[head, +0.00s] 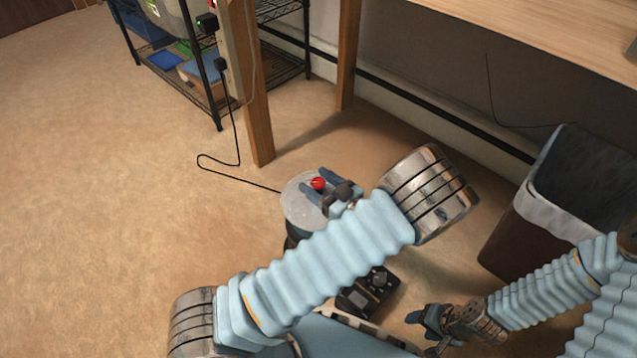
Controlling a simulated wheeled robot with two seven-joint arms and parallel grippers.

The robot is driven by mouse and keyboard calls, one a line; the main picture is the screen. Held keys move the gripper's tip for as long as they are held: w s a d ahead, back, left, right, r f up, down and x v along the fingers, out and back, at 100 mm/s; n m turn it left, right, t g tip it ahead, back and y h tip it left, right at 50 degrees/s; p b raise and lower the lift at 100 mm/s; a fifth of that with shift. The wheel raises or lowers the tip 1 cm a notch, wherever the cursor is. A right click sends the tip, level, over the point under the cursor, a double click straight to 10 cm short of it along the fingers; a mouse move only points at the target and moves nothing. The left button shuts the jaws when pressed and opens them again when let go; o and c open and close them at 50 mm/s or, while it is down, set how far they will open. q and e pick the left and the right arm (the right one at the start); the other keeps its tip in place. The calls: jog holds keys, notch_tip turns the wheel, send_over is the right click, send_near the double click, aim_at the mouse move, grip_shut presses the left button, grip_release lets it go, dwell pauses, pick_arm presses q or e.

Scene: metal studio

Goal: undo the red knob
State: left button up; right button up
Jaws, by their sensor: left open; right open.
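The red knob (318,183) is a small round red piece above a pale round disc (297,203). My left gripper (321,184) is at the knob, with its dark fingers spread on either side of it. I cannot tell whether the fingers touch the knob. My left arm hides the lower right part of the disc and most of what holds it up. My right gripper (418,317) is low on the right, away from the knob, and looks empty.
A wooden bench (540,30) with wooden legs stands behind. A lined bin (535,215) is at the right. A wire shelf (215,95) stands at the back left. A black cable (237,165) runs along the floor towards the disc. The floor at left is clear.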

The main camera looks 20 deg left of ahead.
pick_arm(q)
jog(key=shift+c, duration=0.4)
jog(key=c, duration=1)
jog(key=shift+o, duration=0.2)
jog(key=n+g+y, duration=0.1)
jog(key=n+g, duration=0.2)
jog(key=g, duration=0.1)
jog(key=shift+f+g, duration=0.1)
jog(key=shift+g, duration=0.2)
jog(key=shift+n+g, duration=1)
jog(key=shift+g, duration=0.5)
jog(key=o, duration=1)
jog(key=shift+o, duration=0.2)
jog(key=shift+d, duration=0.15)
jog(key=w+d, duration=0.1)
jog(key=d, duration=1.2)
jog(key=shift+w+d, duration=0.2)
jog(key=shift+d, duration=0.1)
